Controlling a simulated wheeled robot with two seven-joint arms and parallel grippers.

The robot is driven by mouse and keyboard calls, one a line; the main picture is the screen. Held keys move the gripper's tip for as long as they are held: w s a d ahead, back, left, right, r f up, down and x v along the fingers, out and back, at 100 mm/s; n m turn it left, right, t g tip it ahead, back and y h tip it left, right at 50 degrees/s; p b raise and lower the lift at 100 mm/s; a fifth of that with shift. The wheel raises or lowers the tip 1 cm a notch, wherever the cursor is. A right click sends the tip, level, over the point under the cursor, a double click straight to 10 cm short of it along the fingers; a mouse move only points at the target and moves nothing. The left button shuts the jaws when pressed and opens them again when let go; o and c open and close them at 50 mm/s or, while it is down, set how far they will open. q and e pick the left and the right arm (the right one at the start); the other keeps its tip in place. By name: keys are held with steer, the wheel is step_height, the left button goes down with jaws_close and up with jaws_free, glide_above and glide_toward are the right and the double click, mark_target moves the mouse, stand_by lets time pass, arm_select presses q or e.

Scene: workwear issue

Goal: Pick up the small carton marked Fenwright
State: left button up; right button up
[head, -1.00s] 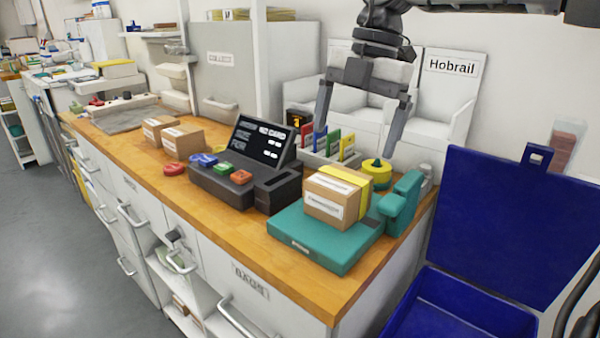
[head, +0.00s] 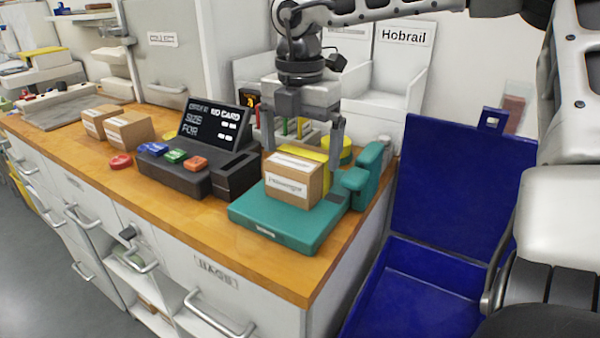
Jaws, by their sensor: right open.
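A small brown carton (head: 293,186) with a white front label sits on a teal flat-topped device (head: 272,221) near the counter's right end. Its label is too blurred to read surely. My right gripper (head: 302,157) points down just above and behind this carton, its fingers spread, holding nothing. Whether the fingers straddle the carton or stand behind it is hard to tell. Two other labelled cartons, a nearer one (head: 129,131) and a farther one (head: 101,120), stand on the counter at left; their labels are unreadable too. My left gripper is out of view.
A black display terminal (head: 214,125) with coloured buttons stands left of the teal device. A teal upright part (head: 366,170) and a yellow round item (head: 338,149) are close to the gripper. An open blue bin (head: 450,190) stands right of the wooden counter (head: 182,221).

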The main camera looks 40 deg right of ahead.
mark_target(300, 155)
steer(key=f, duration=0.4)
steer(key=shift+w+d+f, duration=0.15)
steer(key=shift+w+d, duration=0.05)
steer(key=shift+w, duration=0.05)
steer(key=c, duration=1.1)
steer(key=shift+c, duration=0.2)
